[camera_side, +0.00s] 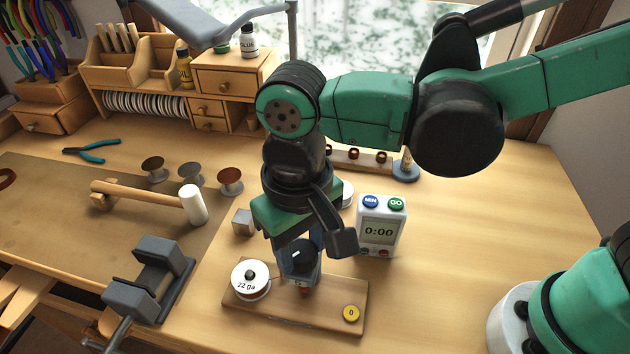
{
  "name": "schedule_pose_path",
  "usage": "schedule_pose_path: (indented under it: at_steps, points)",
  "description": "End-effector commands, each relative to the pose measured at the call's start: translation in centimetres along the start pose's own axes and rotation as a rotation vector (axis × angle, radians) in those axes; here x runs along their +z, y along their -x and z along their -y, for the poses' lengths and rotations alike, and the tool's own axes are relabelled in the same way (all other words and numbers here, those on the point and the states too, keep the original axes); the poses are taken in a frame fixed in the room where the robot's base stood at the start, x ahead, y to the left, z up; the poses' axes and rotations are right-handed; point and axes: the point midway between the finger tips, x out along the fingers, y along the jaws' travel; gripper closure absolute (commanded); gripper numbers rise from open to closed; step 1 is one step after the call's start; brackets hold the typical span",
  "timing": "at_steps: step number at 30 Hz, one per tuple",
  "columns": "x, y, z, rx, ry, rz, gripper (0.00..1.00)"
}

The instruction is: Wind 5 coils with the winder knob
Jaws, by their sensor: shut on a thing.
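The winder is a wooden board (318,314) lying flat on the bench. A white spool marked "22 ga" (250,280) sits at its left end. A yellow disc reading 0 (351,313) is at its right end. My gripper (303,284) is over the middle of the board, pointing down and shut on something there. The winder knob is mostly hidden by the fingers; a small copper-brown piece shows just below them.
A timer reading 0:00 (381,228) stands behind the board. A grey vise (150,278) is to the left, with a mallet (150,196), a metal block (244,221) and several small spools behind.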

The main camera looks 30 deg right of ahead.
Motion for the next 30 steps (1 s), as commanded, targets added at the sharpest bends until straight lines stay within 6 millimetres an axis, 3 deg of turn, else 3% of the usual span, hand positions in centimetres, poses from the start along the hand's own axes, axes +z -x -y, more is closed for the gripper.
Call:
schedule_pose_path:
  at_steps: [9,24,25,28,30]
  points:
    - [-0.02,0.04,0.01,0.0,-0.108,0.0,1.0]
    - [-0.03,0.04,0.0,0.0,-0.126,0.0,1.0]
    - [-0.03,0.04,0.0,0.0,-0.125,-0.001,0.54]
    - [-0.02,0.04,0.0,0.0,-0.125,0.0,0.26]
    - [-0.02,0.03,0.0,0.0,-0.125,0.0,0.25]
